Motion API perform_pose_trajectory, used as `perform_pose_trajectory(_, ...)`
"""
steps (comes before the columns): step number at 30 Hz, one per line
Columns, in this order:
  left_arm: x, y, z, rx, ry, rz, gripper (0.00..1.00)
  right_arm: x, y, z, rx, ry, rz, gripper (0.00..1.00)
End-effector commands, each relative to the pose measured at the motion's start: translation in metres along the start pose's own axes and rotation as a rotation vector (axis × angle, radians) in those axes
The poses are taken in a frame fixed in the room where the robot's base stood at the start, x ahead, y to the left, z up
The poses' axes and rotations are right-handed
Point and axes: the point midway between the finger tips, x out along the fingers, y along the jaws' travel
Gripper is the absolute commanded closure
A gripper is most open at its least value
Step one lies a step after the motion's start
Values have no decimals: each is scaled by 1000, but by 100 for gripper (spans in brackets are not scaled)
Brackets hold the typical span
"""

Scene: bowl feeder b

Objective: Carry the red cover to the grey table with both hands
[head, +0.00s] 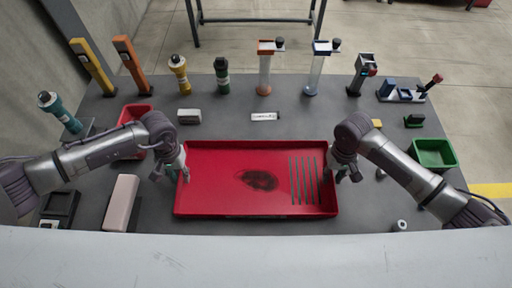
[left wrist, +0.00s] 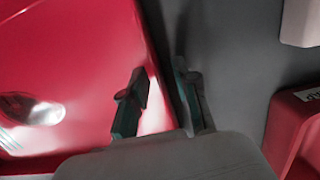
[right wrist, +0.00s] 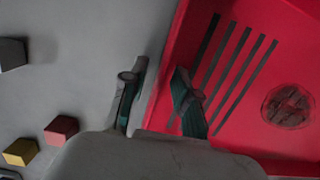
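The red cover (head: 222,176) is a wide shallow tray shape with dark slots at its right side and a dark round patch in its middle. It lies flat on the grey table (head: 265,228) at the front centre. My left gripper (head: 171,177) is at the cover's left edge. In the left wrist view its fingers (left wrist: 160,105) stand apart, one over the cover (left wrist: 75,50) and one outside it. My right gripper (head: 342,174) is at the right edge. In the right wrist view its fingers (right wrist: 158,100) also stand apart, with the cover's rim (right wrist: 166,75) between them.
A red bin (head: 131,150) stands behind my left arm and a green bin (head: 435,153) at the right. A pale pink block (head: 121,203) lies left of the cover. Several bottles and stands line the table's back. The strip in front of the cover is clear.

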Motion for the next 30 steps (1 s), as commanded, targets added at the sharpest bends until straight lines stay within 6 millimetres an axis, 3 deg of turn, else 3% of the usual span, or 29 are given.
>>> perform_pose_trajectory(11, -10, 0, -1, 0, 3, 0, 69, 0, 0, 0, 0, 0, 0, 69)
perform_pose_trajectory(24, -96, 0, -1, 1, 3, 0, 69, 0, 0, 0, 0, 0, 0, 69)
perform_pose_trajectory(30, -117, 0, -1, 0, 1, 0, 69, 0, 0, 0, 0, 0, 0, 69)
